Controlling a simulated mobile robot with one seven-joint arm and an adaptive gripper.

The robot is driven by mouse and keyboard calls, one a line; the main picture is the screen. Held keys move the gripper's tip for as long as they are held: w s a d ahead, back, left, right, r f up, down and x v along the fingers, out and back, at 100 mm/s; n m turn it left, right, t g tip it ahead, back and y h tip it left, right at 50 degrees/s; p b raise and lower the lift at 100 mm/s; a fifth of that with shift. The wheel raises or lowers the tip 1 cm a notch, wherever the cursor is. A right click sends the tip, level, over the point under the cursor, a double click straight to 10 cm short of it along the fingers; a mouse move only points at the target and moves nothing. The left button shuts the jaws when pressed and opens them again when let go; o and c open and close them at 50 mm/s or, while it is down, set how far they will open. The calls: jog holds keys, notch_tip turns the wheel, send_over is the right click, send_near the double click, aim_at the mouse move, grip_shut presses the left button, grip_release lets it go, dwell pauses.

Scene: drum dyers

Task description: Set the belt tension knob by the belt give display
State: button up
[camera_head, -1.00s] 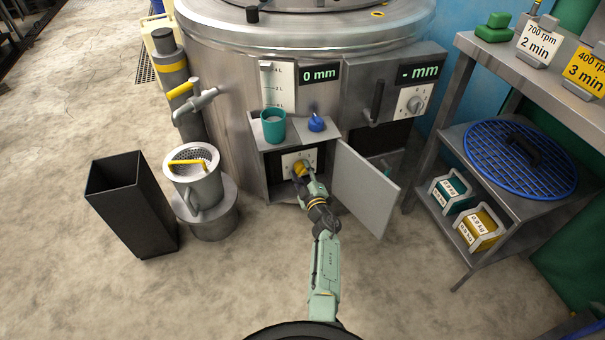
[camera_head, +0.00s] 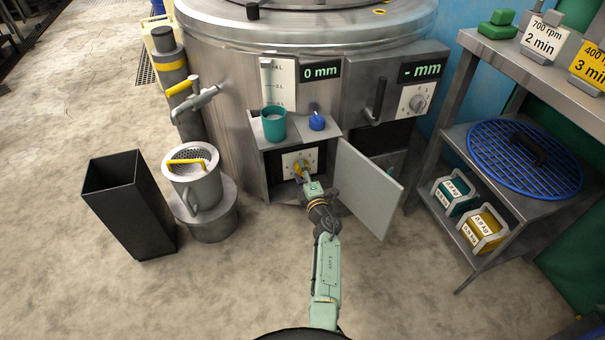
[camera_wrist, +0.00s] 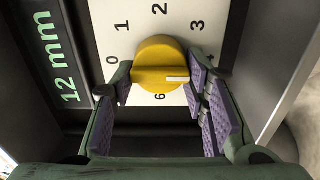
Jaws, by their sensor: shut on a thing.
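The yellow belt tension knob (camera_wrist: 160,65) sits on a white dial plate (camera_wrist: 140,15) and fills the middle of the wrist view. Its white mark points right, below the 3, toward a part of the scale hidden by a finger. My gripper (camera_wrist: 162,82) has its purple-padded fingers on both sides of the knob and is shut on it. The belt give display (camera_wrist: 58,55) left of the dial reads 12 mm. In the head view my gripper (camera_head: 301,174) reaches into the open cabinet (camera_head: 264,175) at the knob.
The cabinet door (camera_head: 366,190) stands open to the right of my arm. A teal cup (camera_head: 274,126) and a blue knob (camera_head: 317,122) are on the cabinet top. Drum displays above read 0 mm (camera_head: 320,71) and - mm (camera_head: 421,71). A black bin (camera_head: 130,205) stands left.

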dwell(0.4)
jog(key=o, duration=1.1)
jog(key=shift+o, duration=0.2)
